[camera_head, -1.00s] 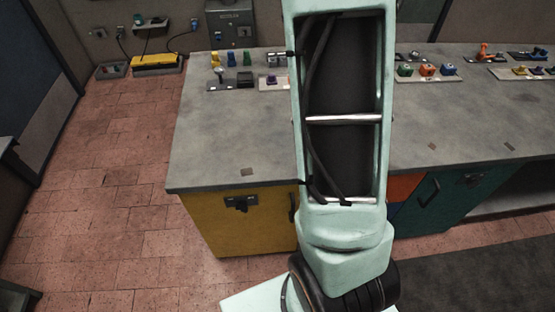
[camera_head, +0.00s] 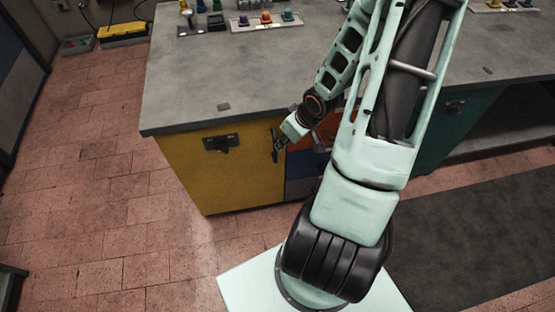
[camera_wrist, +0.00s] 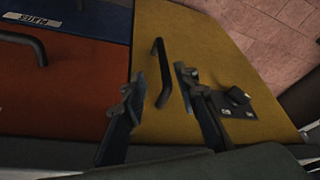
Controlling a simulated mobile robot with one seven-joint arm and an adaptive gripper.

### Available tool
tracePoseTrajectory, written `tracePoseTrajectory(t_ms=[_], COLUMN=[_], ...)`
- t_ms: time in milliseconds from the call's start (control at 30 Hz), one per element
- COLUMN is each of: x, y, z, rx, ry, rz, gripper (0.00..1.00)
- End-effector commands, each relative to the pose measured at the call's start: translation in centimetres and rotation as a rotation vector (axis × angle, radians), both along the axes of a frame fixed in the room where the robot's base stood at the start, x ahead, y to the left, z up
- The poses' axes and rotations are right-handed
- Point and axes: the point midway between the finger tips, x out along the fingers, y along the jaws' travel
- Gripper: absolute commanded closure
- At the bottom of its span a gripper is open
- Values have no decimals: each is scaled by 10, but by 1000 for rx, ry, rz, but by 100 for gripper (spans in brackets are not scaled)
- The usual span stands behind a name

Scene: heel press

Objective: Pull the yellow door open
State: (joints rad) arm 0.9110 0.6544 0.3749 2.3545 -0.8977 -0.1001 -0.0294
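The yellow door (camera_head: 232,178) is the front of the cabinet's left bay and looks shut. Its dark bar handle (camera_head: 274,146) is near the door's right edge, and a dark latch (camera_head: 221,143) sits near its top. My gripper (camera_wrist: 160,76) is open, its fingers pointing at the door. In the wrist view the handle (camera_wrist: 161,72) shows in the gap between the two fingertips, and the latch (camera_wrist: 233,105) lies right of the right finger. I cannot tell whether the fingers reach around the handle. In the head view my forearm and wrist partly hide the fingers.
The grey countertop (camera_head: 200,95) overhangs the door. An orange drawer (camera_wrist: 62,92) and a blue drawer (camera_wrist: 95,18) adjoin the yellow door, the orange one with its own handle (camera_wrist: 25,40). A teal cabinet front (camera_head: 455,125) is to the right. Tiled floor (camera_head: 100,220) left of the cabinet is clear.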

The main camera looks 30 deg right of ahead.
Motion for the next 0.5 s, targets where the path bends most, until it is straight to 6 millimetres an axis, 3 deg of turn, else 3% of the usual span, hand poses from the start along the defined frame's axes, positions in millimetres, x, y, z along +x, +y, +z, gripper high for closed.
tracePoseTrajectory(t_ms=[167,500], x=[6,27], y=[8,14], z=[-11,-66], rx=[12,9], ry=[-14,-11], rz=[12,13], gripper=[72,72])
